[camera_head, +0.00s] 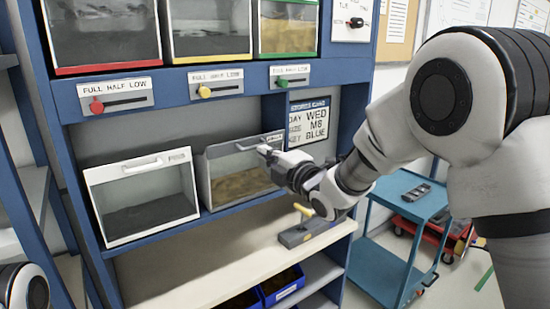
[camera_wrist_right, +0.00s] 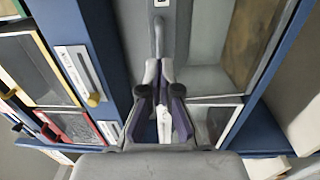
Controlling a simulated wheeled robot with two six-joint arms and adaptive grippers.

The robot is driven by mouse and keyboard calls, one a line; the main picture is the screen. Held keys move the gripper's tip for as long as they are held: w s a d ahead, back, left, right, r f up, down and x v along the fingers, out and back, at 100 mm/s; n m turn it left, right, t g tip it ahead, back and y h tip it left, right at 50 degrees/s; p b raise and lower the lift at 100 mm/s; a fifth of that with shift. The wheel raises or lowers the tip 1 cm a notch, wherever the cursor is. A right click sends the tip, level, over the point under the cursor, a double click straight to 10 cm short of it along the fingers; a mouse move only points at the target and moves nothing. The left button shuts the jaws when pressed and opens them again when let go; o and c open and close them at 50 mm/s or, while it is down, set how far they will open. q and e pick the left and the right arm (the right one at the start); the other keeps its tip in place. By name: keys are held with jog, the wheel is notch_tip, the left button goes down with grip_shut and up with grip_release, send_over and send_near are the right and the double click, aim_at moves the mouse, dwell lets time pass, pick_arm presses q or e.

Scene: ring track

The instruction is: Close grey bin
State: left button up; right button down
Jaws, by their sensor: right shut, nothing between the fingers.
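The grey bin (camera_head: 209,180) sits on the shelf to the right of the white bin. It has a grey frame, a clear front and brownish contents. Its front appears tilted outward at the top. My right gripper (camera_head: 268,151) is at the upper edge of this front, by its handle. In the right wrist view, the closed fingers (camera_wrist_right: 162,95) point along the handle (camera_wrist_right: 158,40) and hold nothing. Whether they touch it I cannot tell. The gripper and wrist hide the bin's right side in the head view. My left gripper is not in view.
The white bin (camera_head: 92,210) stands close on the left. Coloured knobs and labelled panels (camera_head: 115,94) line the blue rack above. A grey fixture with a yellow handle (camera_head: 302,236) sits on the pale worktop (camera_head: 190,265) below. A blue cart (camera_head: 392,270) stands at right.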

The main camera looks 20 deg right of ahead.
jog(key=x, duration=0.3)
jog(key=shift+r+b, duration=0.35)
jog(key=shift+r, duration=0.05)
jog(key=shift+w+a+r, duration=0.15)
jog(key=shift+w+r, duration=0.2)
jog(key=shift+r, duration=0.1)
